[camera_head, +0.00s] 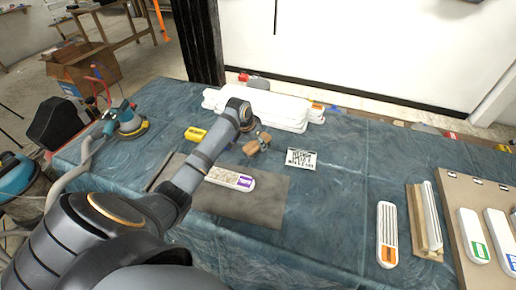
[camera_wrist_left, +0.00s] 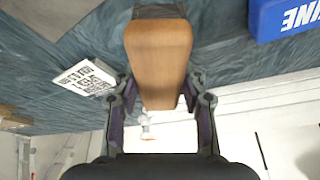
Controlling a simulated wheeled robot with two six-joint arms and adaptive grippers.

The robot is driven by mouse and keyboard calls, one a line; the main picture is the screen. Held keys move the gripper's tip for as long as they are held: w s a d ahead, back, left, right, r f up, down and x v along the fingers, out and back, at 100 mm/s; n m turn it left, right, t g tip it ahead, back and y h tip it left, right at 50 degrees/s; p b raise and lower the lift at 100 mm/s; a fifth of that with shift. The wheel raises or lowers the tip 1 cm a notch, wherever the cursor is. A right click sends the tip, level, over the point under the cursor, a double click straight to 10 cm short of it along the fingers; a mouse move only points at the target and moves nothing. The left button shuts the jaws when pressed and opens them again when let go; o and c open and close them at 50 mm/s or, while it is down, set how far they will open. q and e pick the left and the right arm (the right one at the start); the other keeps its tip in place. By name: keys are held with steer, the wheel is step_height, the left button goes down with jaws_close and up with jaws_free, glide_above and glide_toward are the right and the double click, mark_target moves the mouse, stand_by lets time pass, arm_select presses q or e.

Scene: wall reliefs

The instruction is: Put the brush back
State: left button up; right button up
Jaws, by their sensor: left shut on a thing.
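The brush (camera_wrist_left: 158,55) shows as a brown wooden block between the fingers of my left gripper (camera_wrist_left: 163,95) in the left wrist view. The fingers are shut on its sides. In the head view the brush (camera_head: 264,140) is a small brown shape at the end of my left arm, over the blue-covered table (camera_head: 340,210), beyond the grey mat. Its bristles cannot be made out, and I cannot tell whether it touches the table. My left gripper (camera_head: 254,144) is partly hidden by its own wrist. My right gripper is not in view.
A white relief with a purple label (camera_head: 230,179) lies on the grey mat (camera_head: 262,205). A printed card (camera_head: 301,158) lies right of the brush. White stacked pieces (camera_head: 265,105) stand behind it. A sander (camera_head: 128,122) is at left; more reliefs (camera_head: 387,235) are at right.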

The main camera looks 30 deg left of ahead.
mark_target(258, 148)
arm_select(q)
steer(key=shift+w+f, duration=0.25)
step_height(258, 148, down, 4)
steer(key=shift+w+r+p, duration=0.1)
steer(key=shift+r+p, duration=0.15)
steer(key=shift+p, duration=0.05)
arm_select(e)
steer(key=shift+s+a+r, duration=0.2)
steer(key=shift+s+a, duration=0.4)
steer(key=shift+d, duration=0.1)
arm_select(q)
steer(key=o, duration=1)
steer(key=shift+f, duration=0.15)
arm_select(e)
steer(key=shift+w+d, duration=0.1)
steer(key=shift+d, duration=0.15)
arm_select(q)
steer(key=shift+r, duration=0.2)
steer(key=v, duration=1.2)
steer(key=shift+a, duration=0.1)
